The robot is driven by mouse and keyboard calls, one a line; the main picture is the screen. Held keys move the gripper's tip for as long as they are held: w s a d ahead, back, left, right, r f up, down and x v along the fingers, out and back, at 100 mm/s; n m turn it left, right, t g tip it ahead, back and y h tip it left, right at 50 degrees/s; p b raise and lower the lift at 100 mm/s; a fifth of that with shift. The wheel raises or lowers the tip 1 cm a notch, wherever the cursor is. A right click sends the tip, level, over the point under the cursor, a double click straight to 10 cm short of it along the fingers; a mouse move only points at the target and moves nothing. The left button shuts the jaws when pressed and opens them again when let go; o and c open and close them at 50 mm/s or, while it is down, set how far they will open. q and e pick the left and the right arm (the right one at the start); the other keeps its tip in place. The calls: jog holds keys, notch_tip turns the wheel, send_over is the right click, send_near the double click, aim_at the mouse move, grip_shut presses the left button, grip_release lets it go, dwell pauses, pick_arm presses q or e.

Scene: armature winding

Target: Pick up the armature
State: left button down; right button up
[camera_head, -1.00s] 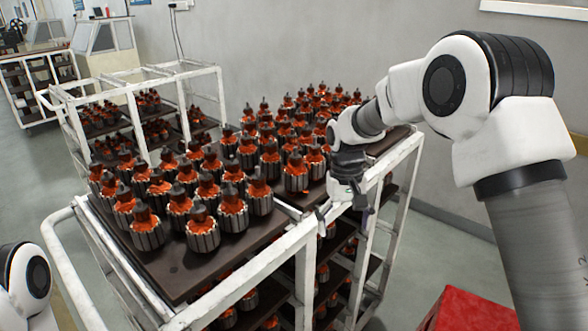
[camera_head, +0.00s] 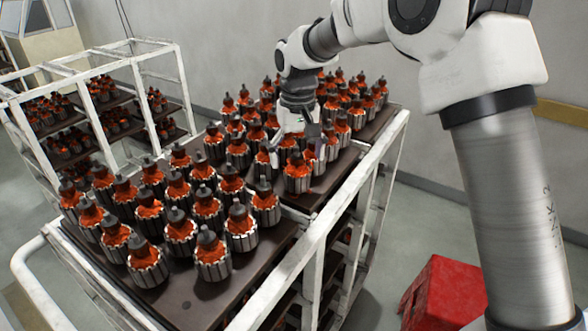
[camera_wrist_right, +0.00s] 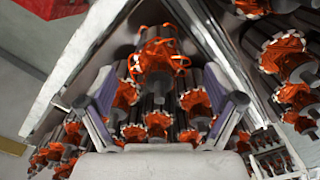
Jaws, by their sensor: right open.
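Several armatures with orange windings, dark ribbed cores and dark tops stand upright in rows on the rack's trays. My right gripper (camera_head: 297,150) is over the rear tray, fingers pointing down, open and empty. One armature (camera_head: 297,175) at that tray's near edge stands just below and in front of the fingers. In the right wrist view, an armature (camera_wrist_right: 158,60) shows ahead between the two spread fingers of my right gripper (camera_wrist_right: 160,103), and others crowd behind and below it. Whether a finger touches any armature cannot be told. My left gripper is out of view.
The white rack frame (camera_head: 325,225) has a raised rail along its right side. A second rack (camera_head: 92,65) stands at the back left. A red box (camera_head: 445,290) is on the floor at right.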

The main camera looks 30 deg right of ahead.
aim_at(297, 170)
jog(key=shift+s+d+f+p, duration=0.25)
jog(key=shift+s+f+p, duration=0.05)
jog(key=shift+f+p, duration=0.3)
jog(key=f, duration=0.2)
jog(key=shift+w+a+f, duration=0.1)
jog(key=shift+w+f, duration=0.25)
jog(key=shift+w, duration=0.05)
jog(key=shift+w+a+f, duration=0.2)
jog(key=shift+w, duration=0.1)
jog(key=shift+s+d+r, duration=0.1)
jog(key=shift+s+r, duration=0.05)
jog(key=shift+s, duration=0.25)
jog(key=c, duration=1.5)
jog(key=shift+w, duration=0.1)
grip_shut()
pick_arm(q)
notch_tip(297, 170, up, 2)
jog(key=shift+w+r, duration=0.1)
